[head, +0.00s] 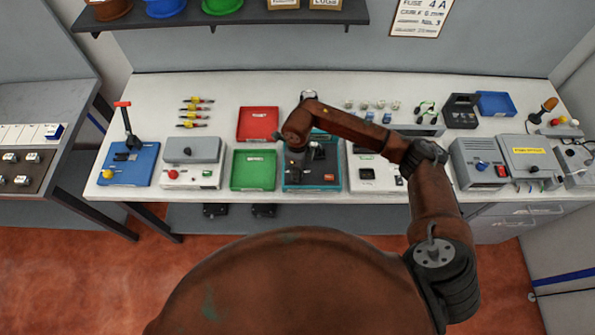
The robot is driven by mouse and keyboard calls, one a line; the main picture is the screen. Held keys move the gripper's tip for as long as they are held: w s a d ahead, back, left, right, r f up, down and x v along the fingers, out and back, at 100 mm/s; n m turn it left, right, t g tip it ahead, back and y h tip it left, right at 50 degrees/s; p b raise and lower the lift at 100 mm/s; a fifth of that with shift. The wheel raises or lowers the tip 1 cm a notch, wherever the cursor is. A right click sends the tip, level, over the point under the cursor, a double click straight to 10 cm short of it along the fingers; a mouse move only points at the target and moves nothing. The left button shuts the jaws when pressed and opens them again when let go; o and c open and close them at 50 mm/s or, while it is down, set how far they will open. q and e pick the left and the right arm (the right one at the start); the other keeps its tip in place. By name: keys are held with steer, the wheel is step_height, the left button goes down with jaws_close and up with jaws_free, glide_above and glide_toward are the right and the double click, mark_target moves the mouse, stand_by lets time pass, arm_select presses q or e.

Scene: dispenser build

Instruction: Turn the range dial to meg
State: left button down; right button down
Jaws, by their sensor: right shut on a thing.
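A teal unit (330,182) stands at the front middle of the bench, with dark parts on top and a small red part (329,177) at its front right. My right arm reaches in from the right and bends down over this unit. My right gripper (297,160) points down at the unit's left side and is shut on a small dark part there, which looks like the range dial. The fingers and wrist hide most of that part, and I cannot read its setting or any "meg" mark. My left gripper is not in view.
A green tray (254,184) stands close left of the teal unit, a red tray (259,112) behind it. A white panel (374,183) stands close on the right, under my arm. Grey boxes (478,173) stand further right.

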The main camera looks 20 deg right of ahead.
steer(key=m+b, duration=0.1)
steer(key=m, duration=0.4)
steer(key=m+b, duration=0.1)
steer(key=m, duration=0.5)
stand_by(0.3)
steer(key=shift+m, duration=0.3)
steer(key=c, duration=1.6)
jaws_free()
steer(key=shift+r, duration=0.1)
step_height(320, 180, up, 12)
